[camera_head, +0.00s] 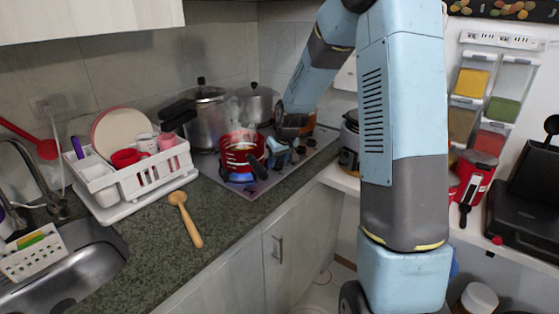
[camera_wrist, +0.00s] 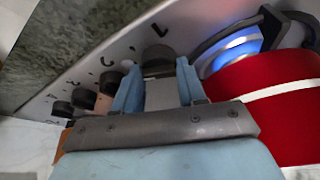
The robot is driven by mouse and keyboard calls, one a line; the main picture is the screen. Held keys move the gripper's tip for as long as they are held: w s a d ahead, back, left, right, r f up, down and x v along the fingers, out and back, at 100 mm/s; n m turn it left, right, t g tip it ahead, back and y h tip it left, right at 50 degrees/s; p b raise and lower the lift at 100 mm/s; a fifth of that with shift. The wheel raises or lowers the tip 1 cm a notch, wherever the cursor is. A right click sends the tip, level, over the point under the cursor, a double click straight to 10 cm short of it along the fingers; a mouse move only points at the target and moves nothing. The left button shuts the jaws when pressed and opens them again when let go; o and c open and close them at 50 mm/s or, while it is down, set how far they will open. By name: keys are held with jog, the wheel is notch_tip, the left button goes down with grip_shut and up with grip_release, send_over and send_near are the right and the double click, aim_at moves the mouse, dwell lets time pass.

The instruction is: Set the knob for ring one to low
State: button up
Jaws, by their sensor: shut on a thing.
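The stove (camera_head: 232,188) is a grey cooktop on the counter, with a row of dark knobs along its panel. In the wrist view, several knobs, such as one black knob (camera_wrist: 83,98), run down to the lower left. My gripper (camera_wrist: 158,82) has its two blue fingers on either side of the end knob (camera_wrist: 158,58), shut on it. The fingers partly cover this knob, and its setting is not readable. In the head view my gripper (camera_head: 279,152) is at the stove's front right edge. A blue flame (camera_wrist: 236,48) shows at the ring beside the knob.
A red pot (camera_head: 242,150) stands over the lit ring, close to my gripper; its red side (camera_wrist: 275,100) fills the right of the wrist view. A steel pot (camera_head: 207,118) stands behind. A wooden spoon (camera_head: 187,222) and a dish rack (camera_head: 130,185) are on the counter left.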

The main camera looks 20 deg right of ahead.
jog(key=shift+w+d+r, duration=0.1)
jog(key=shift+w, duration=0.05)
jog(key=o, duration=1.1)
jog(key=shift+c, duration=0.2)
jog(key=v, duration=0.6)
jog(key=shift+v, duration=0.8)
jog(key=shift+c, duration=0.2)
